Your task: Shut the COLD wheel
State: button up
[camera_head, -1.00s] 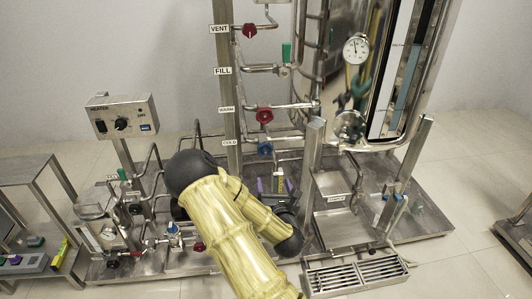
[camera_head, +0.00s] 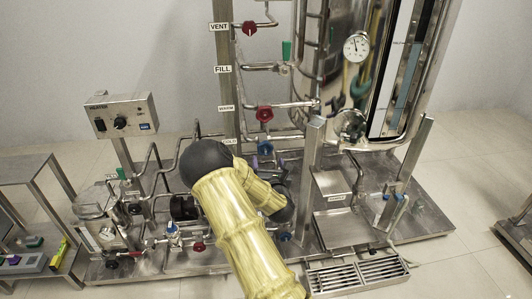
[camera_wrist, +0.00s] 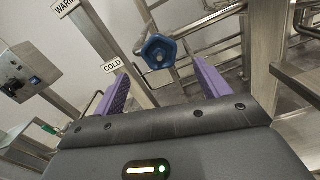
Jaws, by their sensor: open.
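The COLD wheel is a blue handwheel (camera_head: 265,148) low on the skid's pipework, below the red WARM wheel (camera_head: 264,114). In the wrist view the blue wheel (camera_wrist: 159,51) faces me, just beyond and between the purple fingers, beside the COLD label (camera_wrist: 112,66). My gripper (camera_wrist: 160,85) is open, with a finger to either side of the wheel's line and nothing between them. I cannot tell the exact gap to the wheel.
A vertical post (camera_head: 314,185) stands right of the blue wheel, and steel pipes run around it. The red VENT wheel (camera_head: 250,27) is higher up. A control box (camera_head: 121,115) stands to the left. A steel tray (camera_head: 345,228) lies at the right.

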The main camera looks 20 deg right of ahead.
aim_at(266, 150)
jog(key=x, duration=0.7)
jog(key=shift+w+f+b, duration=0.1)
jog(key=shift+b, duration=0.3)
jog(key=shift+d, duration=0.1)
jog(key=c, duration=1)
